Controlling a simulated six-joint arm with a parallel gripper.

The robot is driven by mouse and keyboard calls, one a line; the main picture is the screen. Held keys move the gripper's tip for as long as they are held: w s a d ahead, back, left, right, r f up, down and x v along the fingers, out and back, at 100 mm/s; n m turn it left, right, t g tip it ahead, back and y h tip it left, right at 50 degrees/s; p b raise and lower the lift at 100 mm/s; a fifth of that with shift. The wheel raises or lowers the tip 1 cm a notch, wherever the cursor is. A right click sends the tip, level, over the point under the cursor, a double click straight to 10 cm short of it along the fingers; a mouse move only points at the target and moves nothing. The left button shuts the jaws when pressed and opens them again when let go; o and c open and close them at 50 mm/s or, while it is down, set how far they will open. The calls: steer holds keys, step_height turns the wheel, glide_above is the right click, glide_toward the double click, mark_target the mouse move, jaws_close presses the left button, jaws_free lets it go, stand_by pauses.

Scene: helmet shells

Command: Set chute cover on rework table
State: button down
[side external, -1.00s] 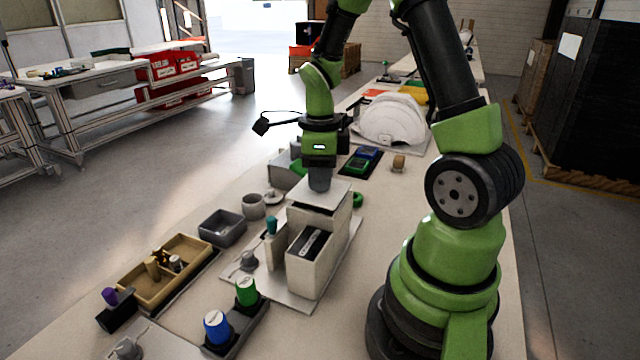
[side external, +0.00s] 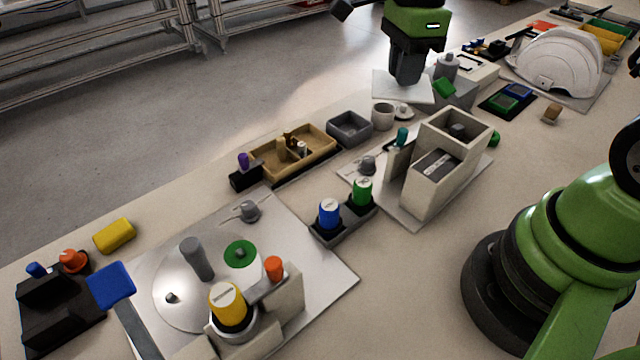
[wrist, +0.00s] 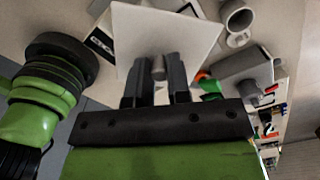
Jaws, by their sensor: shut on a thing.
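The chute cover, a thin pale square plate (side external: 384,86) with a small grey knob, hangs from my gripper (side external: 405,80) in the side view. My gripper is shut on the knob, which shows between the fingers (wrist: 158,72) in the wrist view, with the plate (wrist: 160,32) beyond it. The plate is held apart from the beige chute box (side external: 472,125), to its upper left in the side view. The box's tall compartment is open at the top, with a grey thing inside. I cannot tell which surface is the rework table.
A grey bin (side external: 349,128), a cup (side external: 383,116) and a tan tray (side external: 290,155) stand near the box. Blue and green knobs (side external: 345,208) and a metal plate with a disc (side external: 185,290) lie nearer. A white helmet shell (side external: 555,62) sits at the back right.

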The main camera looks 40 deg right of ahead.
steer(key=w+a+f+n, duration=0.2)
steer(key=a+f+n, duration=0.1)
steer(key=a+n, duration=0.3)
steer(key=w+a+f+n, duration=0.2)
steer(key=a+f+n, duration=0.2)
steer(key=a, duration=0.3)
glide_above(316, 193)
step_height(316, 193, down, 5)
steer(key=shift+f, duration=2.6)
steer(key=shift+f, duration=0.1)
steer(key=c, duration=1.1)
jaws_free()
step_height(316, 193, up, 12)
steer(key=shift+r, duration=0.25)
